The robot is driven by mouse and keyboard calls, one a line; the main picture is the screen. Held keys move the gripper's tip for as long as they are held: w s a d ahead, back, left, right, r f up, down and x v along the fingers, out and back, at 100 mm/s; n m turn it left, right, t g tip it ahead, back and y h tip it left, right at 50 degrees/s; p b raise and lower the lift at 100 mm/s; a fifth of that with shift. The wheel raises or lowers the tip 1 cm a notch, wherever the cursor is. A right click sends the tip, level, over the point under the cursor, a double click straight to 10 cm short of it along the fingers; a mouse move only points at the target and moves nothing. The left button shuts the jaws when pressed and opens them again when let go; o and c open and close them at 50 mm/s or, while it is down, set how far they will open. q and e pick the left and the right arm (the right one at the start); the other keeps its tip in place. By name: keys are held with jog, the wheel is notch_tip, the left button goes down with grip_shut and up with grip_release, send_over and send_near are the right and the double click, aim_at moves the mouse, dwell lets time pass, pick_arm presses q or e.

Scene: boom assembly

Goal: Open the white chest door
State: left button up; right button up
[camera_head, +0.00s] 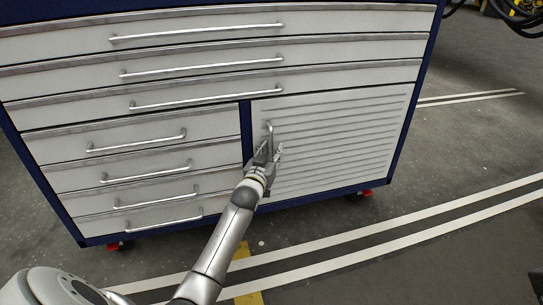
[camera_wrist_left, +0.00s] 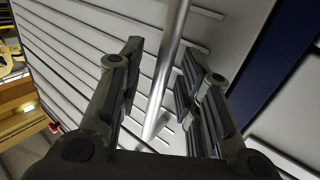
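The white chest door (camera_head: 335,140) is a ribbed panel at the lower right of the blue-framed chest, and it looks shut. Its upright metal handle (camera_head: 269,128) is on the door's left side. My left gripper (camera_head: 268,150) is at the handle's lower part. In the left wrist view the handle bar (camera_wrist_left: 168,70) runs between the two open fingers of my left gripper (camera_wrist_left: 163,85), with gaps seen on both sides. The handle's lower end shows between the fingers. My right gripper is in neither view.
Several white drawers with horizontal handles (camera_head: 137,141) fill the top and left of the chest. The blue frame (camera_head: 247,130) borders the door. Red-marked casters (camera_head: 367,193) stand on the grey floor. The floor in front, with white lines (camera_head: 400,220), is clear.

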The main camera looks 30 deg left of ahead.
pick_arm(q)
grip_shut()
jog(key=shift+d, duration=0.1)
dwell(0.5)
